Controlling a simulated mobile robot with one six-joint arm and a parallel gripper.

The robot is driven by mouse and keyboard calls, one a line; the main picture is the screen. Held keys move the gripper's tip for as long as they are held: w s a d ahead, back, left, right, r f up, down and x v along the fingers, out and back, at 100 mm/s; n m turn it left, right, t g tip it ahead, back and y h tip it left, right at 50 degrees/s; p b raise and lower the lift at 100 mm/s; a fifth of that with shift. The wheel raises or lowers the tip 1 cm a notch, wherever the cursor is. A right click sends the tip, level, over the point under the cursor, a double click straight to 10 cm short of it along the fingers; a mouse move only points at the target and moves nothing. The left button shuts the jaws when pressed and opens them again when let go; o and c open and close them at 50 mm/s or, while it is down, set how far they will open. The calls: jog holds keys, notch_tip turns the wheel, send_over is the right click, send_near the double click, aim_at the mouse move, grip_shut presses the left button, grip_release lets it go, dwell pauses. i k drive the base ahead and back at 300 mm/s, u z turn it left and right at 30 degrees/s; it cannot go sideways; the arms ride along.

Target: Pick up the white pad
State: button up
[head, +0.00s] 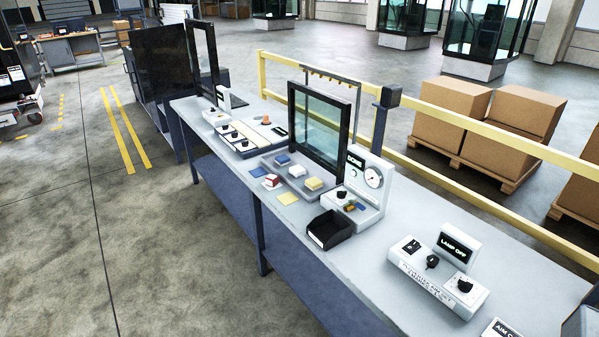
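A small white pad (297,170) sits on a grey tray (290,183) on the long workbench, in front of a framed glass pane. It lies between a blue pad (283,159) and a yellow pad (314,183) in the same row. A red and white block (271,181) is at the tray's front side. My gripper does not show in the head view.
A flat yellow square (288,198) and a flat blue square (258,172) lie on the bench (400,291) in front of the tray. Floor left of the bench is clear.

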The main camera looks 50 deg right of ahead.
aim_at(297, 171)
jog(key=u, duration=0.05)
jog(key=i, duration=1)
jog(key=z, duration=0.05)
